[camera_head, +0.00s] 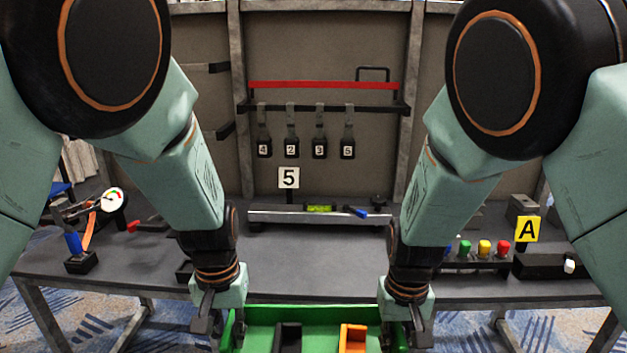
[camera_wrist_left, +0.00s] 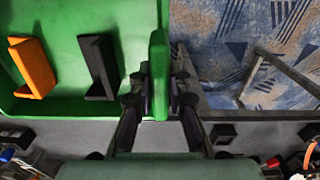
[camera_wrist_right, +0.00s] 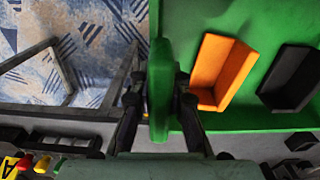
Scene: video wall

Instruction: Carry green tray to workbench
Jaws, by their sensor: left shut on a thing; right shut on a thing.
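The green tray (camera_head: 318,315) is at the bottom of the head view, in front of the grey workbench (camera_head: 300,262), its near part cut off. My right gripper (camera_head: 407,325) is shut on the tray's right wall, also seen between the fingers in the right wrist view (camera_wrist_right: 160,90). Whether the tray touches the workbench is unclear.
A gauge (camera_head: 114,199) stands at left. Coloured buttons (camera_head: 484,248) and a yellow "A" sign (camera_head: 527,229) stand at right. The middle of the benchtop is clear.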

